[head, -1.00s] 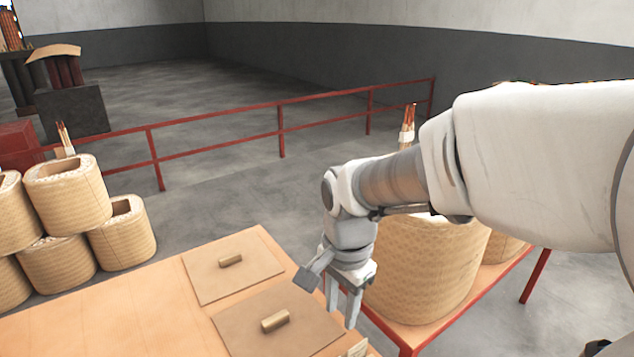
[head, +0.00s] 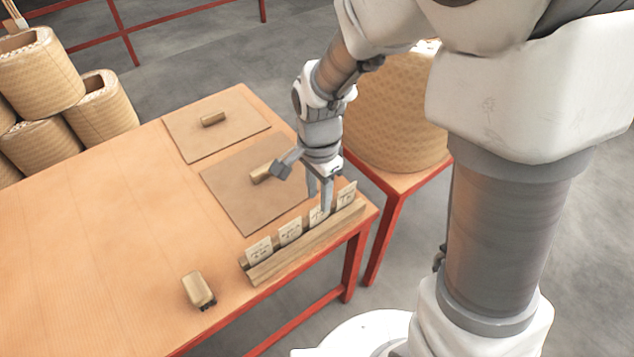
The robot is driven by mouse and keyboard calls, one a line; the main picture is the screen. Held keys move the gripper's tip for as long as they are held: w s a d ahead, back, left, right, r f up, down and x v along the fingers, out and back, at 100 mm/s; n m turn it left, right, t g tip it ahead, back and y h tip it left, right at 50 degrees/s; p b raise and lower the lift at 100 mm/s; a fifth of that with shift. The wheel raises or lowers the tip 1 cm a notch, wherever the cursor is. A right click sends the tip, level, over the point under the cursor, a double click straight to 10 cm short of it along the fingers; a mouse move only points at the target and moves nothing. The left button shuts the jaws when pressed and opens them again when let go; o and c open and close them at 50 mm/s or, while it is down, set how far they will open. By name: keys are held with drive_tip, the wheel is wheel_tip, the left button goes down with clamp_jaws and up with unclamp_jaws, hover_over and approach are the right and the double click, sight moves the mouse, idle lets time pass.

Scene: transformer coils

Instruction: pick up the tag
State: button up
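Several cream tags with dark print stand upright in a slotted wooden rack (head: 305,243) near the table's right corner. The leftmost tag (head: 259,250) and the tag beside it (head: 290,232) show clearly. A third tag (head: 316,217) is partly hidden behind my gripper's fingers. The rightmost tag (head: 346,194) is just right of the fingers. My gripper (head: 319,205) points down over the rack, its two fingers apart with a gap between them. The fingertips are close to the third tag; I cannot tell whether they touch it.
A small tan block with dark feet (head: 198,290) lies at the front. A large woven coil (head: 395,115) stands on a red-legged stand behind.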

sight(319, 216)
drive_tip(key=f+b, duration=0.1)
drive_tip(key=f, duration=0.1)
drive_tip(key=w+f+b, duration=0.1)
drive_tip(key=f, duration=0.2)
drive_tip(key=shift+d+f, duration=0.15)
clamp_jaws()
